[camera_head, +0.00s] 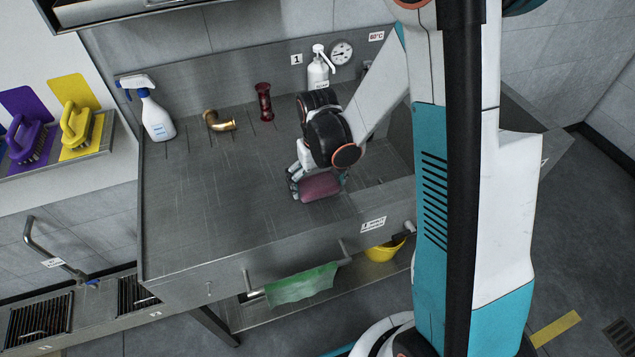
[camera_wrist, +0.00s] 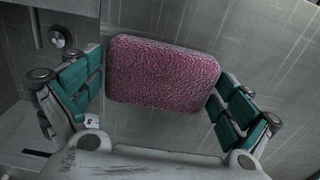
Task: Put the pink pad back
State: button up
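The pink pad (camera_head: 320,187) is a rounded, textured block in my gripper, over the front right part of the steel counter. My gripper (camera_head: 317,184) points down at it. In the wrist view the pink pad (camera_wrist: 162,72) lies between the two teal-padded fingers of my gripper (camera_wrist: 162,82), with a finger against each short end. Whether its underside touches the counter, I cannot tell.
A green cloth (camera_head: 301,285) hangs at the front. Coloured brushes (camera_head: 75,123) stand at left.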

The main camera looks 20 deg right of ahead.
aim_at(318, 183)
dwell(0.3)
notch_tip(318, 183, up, 13)
jog(key=p, duration=0.4)
jog(key=s+r+t, duration=0.7)
jog(key=s+r, duration=0.6)
jog(key=s, duration=0.2)
jog(key=shift+r, duration=0.25)
